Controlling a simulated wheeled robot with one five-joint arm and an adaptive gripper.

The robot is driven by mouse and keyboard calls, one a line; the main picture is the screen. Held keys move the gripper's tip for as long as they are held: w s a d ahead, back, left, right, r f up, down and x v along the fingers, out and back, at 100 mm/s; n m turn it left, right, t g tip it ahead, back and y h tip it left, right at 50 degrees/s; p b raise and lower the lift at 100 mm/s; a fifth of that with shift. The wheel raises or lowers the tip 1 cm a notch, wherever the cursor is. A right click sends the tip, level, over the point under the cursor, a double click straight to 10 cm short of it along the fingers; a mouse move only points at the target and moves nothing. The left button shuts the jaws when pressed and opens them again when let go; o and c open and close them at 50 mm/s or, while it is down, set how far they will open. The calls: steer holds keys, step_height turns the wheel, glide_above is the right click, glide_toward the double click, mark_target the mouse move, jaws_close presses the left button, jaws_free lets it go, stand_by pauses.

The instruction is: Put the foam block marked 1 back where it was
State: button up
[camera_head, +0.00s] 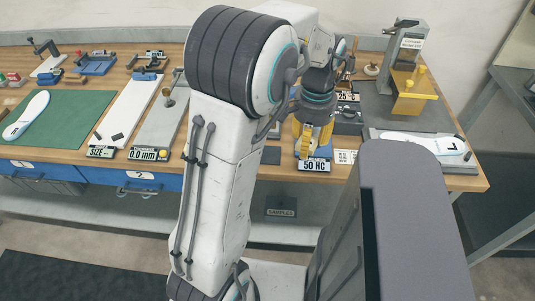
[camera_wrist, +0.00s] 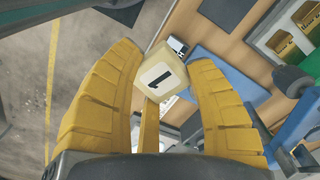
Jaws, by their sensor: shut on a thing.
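The foam block marked 1 (camera_wrist: 162,75) is a cream block with a black 1 on a white label. In the wrist view it sits between the yellow fingertips of my gripper (camera_wrist: 160,70), which is shut on it. In the head view my gripper (camera_head: 312,138) points down at the front of the workbench, just above and behind the 50 HC display (camera_head: 314,164). The block cannot be made out there. The place it came from cannot be told from these frames.
The wooden workbench (camera_head: 228,161) carries a green mat (camera_head: 62,122) with a white insole at left. A SIZE board (camera_head: 128,112) and a 0.0 mm gauge (camera_head: 148,154) stand left of my arm. A grey stand with yellow parts (camera_head: 408,92) and another insole (camera_head: 425,141) are at right.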

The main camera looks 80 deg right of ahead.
glide_above(268, 156)
step_height(268, 156, down, 7)
steer(key=shift+d+p, duration=0.1)
steer(key=shift+p, duration=0.3)
steer(key=shift+f+p, duration=0.45)
steer(key=shift+p, duration=0.2)
steer(key=shift+f, duration=1.55)
steer(key=shift+f, duration=0.2)
steer(key=o, duration=0.8)
steer(key=shift+r, duration=0.1)
steer(key=shift+o, duration=0.2)
